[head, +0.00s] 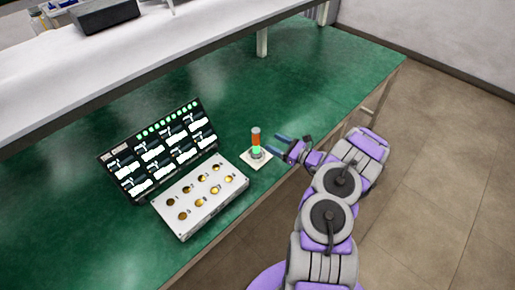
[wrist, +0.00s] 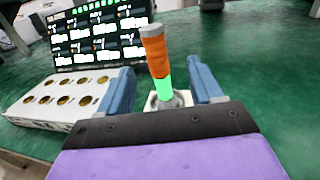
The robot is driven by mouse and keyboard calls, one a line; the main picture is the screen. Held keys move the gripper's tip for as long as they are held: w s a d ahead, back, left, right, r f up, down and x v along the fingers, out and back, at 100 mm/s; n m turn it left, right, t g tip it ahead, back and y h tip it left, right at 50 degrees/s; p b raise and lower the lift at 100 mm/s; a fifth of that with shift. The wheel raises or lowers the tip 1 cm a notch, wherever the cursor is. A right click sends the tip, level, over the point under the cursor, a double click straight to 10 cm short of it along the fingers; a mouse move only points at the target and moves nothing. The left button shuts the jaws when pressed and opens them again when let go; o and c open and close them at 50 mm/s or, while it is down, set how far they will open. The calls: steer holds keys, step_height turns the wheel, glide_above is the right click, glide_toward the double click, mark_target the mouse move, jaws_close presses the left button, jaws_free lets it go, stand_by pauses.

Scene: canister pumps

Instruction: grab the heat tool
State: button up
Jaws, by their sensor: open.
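The heat tool (head: 256,140) has an orange upper part and a glowing green lower part. It stands upright in a small holder on a pale square base (head: 257,159) on the green bench. In the wrist view the heat tool (wrist: 156,58) leans slightly and shows between and beyond my two blue fingers. My gripper (head: 279,147) is open and empty, just to the right of the tool. It also shows in the wrist view (wrist: 166,88), with a finger on each side of the tool. The bottom of the holder is partly hidden behind my gripper there.
A white box with several round brass-coloured holes (head: 203,198) sits left of the tool, with a black display panel (head: 160,150) behind it. A raised white shelf (head: 150,38) runs along the back. The green bench (head: 300,85) is clear behind the tool.

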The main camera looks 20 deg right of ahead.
mark_target(256, 135)
steer(key=x, duration=0.4)
steer(key=shift+s+a+r, duration=0.1)
steer(key=shift+s+a, duration=0.05)
steer(key=shift+a, duration=0.3)
steer(key=x, duration=0.2)
steer(key=b+x, duration=0.1)
steer(key=x, duration=0.1)
steer(key=shift+w+d+b, duration=0.1)
steer(key=shift+w+b, duration=0.2)
steer(key=shift+w, duration=0.05)
steer(key=shift+w+a, duration=0.2)
steer(key=shift+a, duration=0.35)
steer(key=shift+d, duration=0.5)
steer(key=c, duration=0.6)
steer(key=shift+a, duration=0.3)
jaws_close()
steer(key=shift+d, duration=0.15)
